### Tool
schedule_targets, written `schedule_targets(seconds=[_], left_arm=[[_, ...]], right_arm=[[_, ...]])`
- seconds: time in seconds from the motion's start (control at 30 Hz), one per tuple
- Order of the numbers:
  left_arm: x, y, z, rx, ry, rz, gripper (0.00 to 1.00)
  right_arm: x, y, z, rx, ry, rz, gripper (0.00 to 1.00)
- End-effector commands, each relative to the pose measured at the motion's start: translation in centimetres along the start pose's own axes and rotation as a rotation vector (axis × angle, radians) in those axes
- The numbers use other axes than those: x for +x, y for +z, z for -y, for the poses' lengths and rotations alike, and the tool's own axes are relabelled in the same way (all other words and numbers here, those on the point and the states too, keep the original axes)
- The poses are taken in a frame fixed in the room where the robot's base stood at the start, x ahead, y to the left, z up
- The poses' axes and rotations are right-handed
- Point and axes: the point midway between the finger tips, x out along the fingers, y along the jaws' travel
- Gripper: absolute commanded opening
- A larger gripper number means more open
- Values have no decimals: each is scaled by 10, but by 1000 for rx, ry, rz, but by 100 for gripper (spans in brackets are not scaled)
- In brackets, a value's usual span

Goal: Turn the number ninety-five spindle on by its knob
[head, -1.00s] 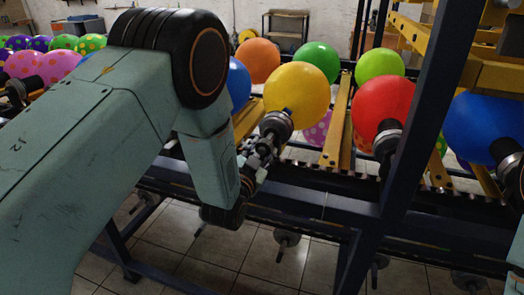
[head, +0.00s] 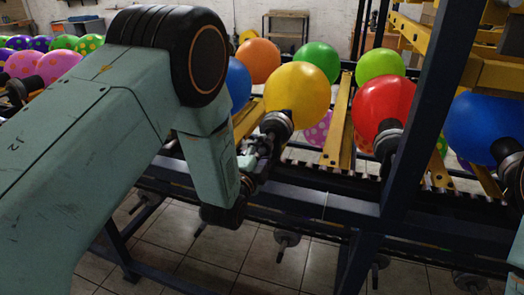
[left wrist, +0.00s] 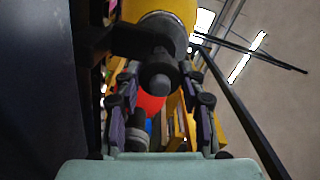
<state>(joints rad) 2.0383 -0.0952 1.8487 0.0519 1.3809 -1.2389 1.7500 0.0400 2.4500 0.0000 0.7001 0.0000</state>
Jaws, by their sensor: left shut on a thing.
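A yellow balloon (head: 297,95) sits on a dark spindle (head: 277,124) in the middle of the head view. My left gripper (head: 262,146) is at the near end of this spindle, below the balloon. In the left wrist view its two fingers stand on either side of the dark round knob (left wrist: 158,76), and the gripper (left wrist: 159,88) is shut on it. The contact is partly hidden in the head view by my wrist. No number can be read on the spindle. My right gripper is not in view.
A red balloon (head: 384,103) and a blue balloon (head: 484,128) sit on spindles to the right. A dark blue post (head: 425,110) stands between them. A dark rail (head: 320,200) runs below my left gripper. Spotted balloons (head: 62,64) are at the left.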

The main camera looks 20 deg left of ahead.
Motion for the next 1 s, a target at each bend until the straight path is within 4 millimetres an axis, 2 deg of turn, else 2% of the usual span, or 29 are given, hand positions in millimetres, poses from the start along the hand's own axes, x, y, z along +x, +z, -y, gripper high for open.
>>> schedule_targets(seconds=[0.3, 0.77, 0.8, 1.0], left_arm=[[0, 0, 1, 92, -2, -1, 9], [0, 0, 1, 104, -2, -1, 9], [0, 0, 1, 104, -2, -1, 41], [0, 0, 1, 103, -1, -1, 58]], right_arm=[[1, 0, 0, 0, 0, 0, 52], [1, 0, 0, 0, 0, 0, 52], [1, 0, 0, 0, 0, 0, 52], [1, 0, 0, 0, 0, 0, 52]])
